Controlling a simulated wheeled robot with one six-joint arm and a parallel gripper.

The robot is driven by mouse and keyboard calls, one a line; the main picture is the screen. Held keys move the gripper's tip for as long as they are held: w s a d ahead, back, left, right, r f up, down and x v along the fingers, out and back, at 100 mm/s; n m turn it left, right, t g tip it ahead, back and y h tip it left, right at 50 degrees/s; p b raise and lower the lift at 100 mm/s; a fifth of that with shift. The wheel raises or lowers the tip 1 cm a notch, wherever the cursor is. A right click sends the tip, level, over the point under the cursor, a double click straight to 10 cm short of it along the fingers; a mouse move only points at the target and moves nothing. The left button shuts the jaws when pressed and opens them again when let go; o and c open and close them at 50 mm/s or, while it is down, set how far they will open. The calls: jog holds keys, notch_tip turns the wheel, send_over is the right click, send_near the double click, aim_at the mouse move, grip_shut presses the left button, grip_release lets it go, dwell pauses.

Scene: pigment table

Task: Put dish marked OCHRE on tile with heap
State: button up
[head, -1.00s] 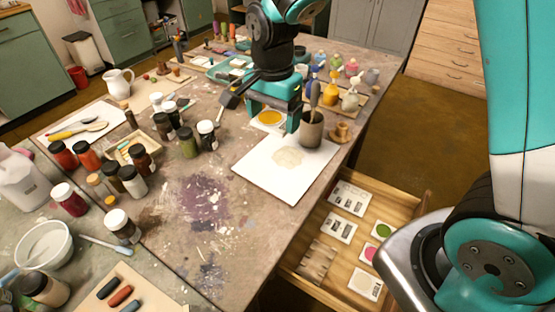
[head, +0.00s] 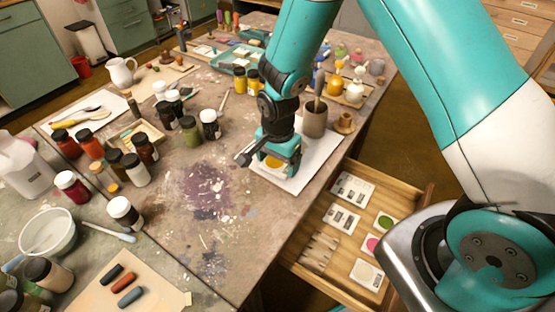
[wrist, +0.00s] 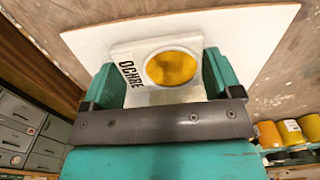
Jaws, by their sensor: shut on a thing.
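My gripper (head: 278,166) is shut on the OCHRE dish (wrist: 126,94), a pale square dish with a round yellow-orange well. In the wrist view the dish sits between the two teal fingers (wrist: 168,78), its black lettering on the left. In the head view the yellow of the dish (head: 273,162) shows under the gripper. The white tile (head: 304,172) lies on the table below and around it. I cannot tell whether the dish touches the tile.
A brown cup with a tool (head: 315,118) stands at the tile's back edge, close to my gripper. An open drawer (head: 325,262) with marked cards and colour dishes lies to the right. Jars (head: 189,136) stand to the left.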

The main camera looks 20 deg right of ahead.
aim_at(278, 163)
jog(key=shift+f, duration=0.15)
jog(key=o, duration=0.8)
notch_tip(278, 163, up, 12)
jog(key=s+a+r+n+y, duration=0.1)
jog(key=s+r+n, duration=0.4)
jog(key=s+n, duration=0.1)
jog(key=s+a+r+n+y, duration=0.1)
jog(key=s+r+n, duration=0.4)
jog(key=s+n, duration=0.1)
jog(key=s+a+r+n+y, duration=0.2)
jog(key=s+r+n, duration=0.3)
jog(key=s, duration=0.3)
jog(key=shift+s+n, duration=0.35)
jog(key=shift+n, duration=0.35)
